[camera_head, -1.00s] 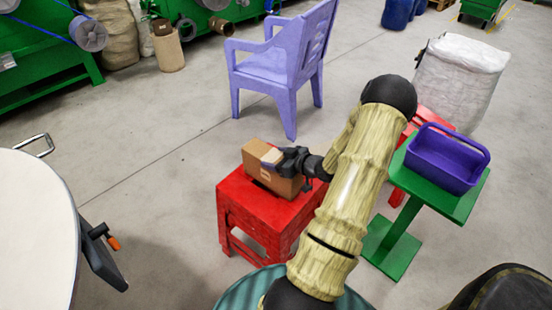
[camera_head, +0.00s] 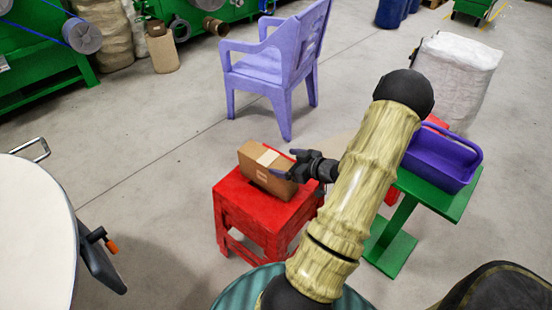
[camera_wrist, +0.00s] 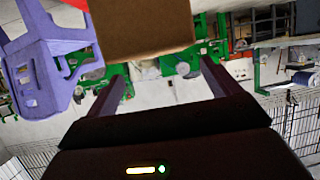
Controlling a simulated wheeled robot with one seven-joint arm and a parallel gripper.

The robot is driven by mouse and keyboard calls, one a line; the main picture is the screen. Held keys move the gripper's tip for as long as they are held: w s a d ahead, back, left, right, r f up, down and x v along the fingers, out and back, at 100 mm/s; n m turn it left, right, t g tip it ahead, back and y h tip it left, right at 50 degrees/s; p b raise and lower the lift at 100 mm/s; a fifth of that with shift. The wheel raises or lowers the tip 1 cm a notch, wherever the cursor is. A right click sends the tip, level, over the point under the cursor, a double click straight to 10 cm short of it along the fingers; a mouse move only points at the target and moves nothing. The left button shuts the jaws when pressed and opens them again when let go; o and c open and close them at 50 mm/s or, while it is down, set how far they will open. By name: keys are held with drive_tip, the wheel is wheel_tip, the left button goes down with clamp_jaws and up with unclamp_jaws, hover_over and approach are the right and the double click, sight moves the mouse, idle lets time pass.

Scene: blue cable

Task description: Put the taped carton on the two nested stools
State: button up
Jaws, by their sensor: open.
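The taped carton (camera_head: 266,168) is a brown box with a pale tape strip. It rests on top of the red nested stools (camera_head: 262,206) in the head view. From above I cannot clearly make out the two separate stools. My gripper (camera_head: 291,166) is open at the carton's right side, very close to it; I cannot tell whether it touches. In the wrist view the carton (camera_wrist: 138,25) fills the top middle, beyond the fingertips of my open gripper (camera_wrist: 162,75). A red patch shows at the top left there.
A purple chair (camera_head: 277,65) stands behind the stools. A green stand (camera_head: 455,205) with a purple basket (camera_head: 440,160) is on the right, a white sack (camera_head: 455,75) behind it. A white round table (camera_head: 35,235) is at left. Floor left of the stools is clear.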

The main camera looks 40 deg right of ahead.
drive_tip(key=v, duration=0.5)
drive_tip(key=shift+s+r+p, duration=0.1)
drive_tip(key=shift+s+p, duration=0.1)
drive_tip(key=shift+p, duration=0.15)
idle(0.3)
drive_tip(key=w+a+g, duration=0.1)
drive_tip(key=w, duration=0.1)
drive_tip(key=w+a+r+g+h, duration=0.1)
drive_tip(key=w, duration=0.1)
drive_tip(key=w+a+g+h, duration=0.1)
drive_tip(key=w+a, duration=0.1)
drive_tip(key=shift+w+r, duration=0.3)
drive_tip(key=shift+w, duration=0.05)
drive_tip(key=w+a+r+g+h, duration=0.2)
drive_tip(key=a+r+g, duration=0.15)
drive_tip(key=a, duration=0.45)
drive_tip(key=s+a+r+g, duration=0.1)
drive_tip(key=s+a+r, duration=0.1)
drive_tip(key=a, duration=0.4)
drive_tip(key=s+a+r+m+g+y, duration=0.1)
drive_tip(key=s+a+g, duration=0.1)
drive_tip(key=s+a, duration=0.2)
drive_tip(key=s+a+r+m+g, duration=0.1)
drive_tip(key=s+a+r, duration=0.1)
drive_tip(key=a, duration=0.8)
drive_tip(key=shift+s+a+r, duration=0.2)
drive_tip(key=shift+s+r, duration=0.1)
drive_tip(key=shift+s, duration=0.55)
drive_tip(key=shift+c, duration=0.2)
